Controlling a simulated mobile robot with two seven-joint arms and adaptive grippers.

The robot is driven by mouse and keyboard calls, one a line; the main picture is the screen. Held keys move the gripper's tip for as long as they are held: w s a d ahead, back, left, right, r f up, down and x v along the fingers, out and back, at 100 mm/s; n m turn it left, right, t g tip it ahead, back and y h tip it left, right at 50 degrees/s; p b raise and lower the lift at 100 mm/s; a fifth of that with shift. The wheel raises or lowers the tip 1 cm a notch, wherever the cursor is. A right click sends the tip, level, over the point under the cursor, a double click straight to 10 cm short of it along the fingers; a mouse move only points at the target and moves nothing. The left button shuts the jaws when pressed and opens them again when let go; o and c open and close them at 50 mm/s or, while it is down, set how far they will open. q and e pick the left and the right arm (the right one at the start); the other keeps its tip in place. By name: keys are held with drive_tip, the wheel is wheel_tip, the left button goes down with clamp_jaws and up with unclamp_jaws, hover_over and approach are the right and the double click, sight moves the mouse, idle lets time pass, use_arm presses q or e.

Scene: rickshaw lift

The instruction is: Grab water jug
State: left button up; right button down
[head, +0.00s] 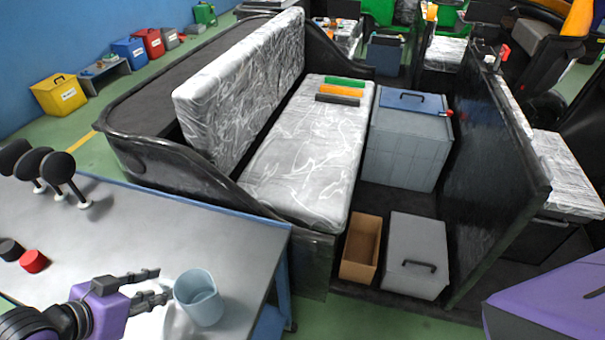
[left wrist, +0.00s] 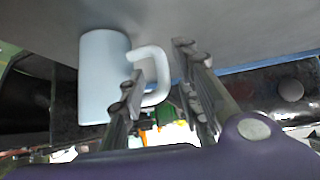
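The water jug (head: 199,298) is a pale blue cup-shaped vessel near the right front corner of the grey table. It also shows in the left wrist view (left wrist: 100,78), with its handle (left wrist: 158,72) pointing at my gripper. My left gripper (head: 160,284) is just left of the jug, fingers spread. In the left wrist view its fingertips (left wrist: 157,64) lie on either side of the handle, with a gap between them. Whether a finger touches the handle, I cannot tell. My right gripper is not in view.
On the table (head: 150,225) are black round paddles (head: 58,170), a red knob (head: 33,261) and a black knob (head: 10,249). Beyond it stand a marbled bench (head: 305,165), an open brown box (head: 361,248) and a grey lidded box (head: 415,250). Green floor shows near the table's right edge.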

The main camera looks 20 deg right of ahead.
sight(165, 287)
use_arm(q)
drive_tip(key=x, duration=0.3)
drive_tip(key=shift+w, duration=0.1)
drive_tip(key=shift+c, duration=0.4)
clamp_jaws()
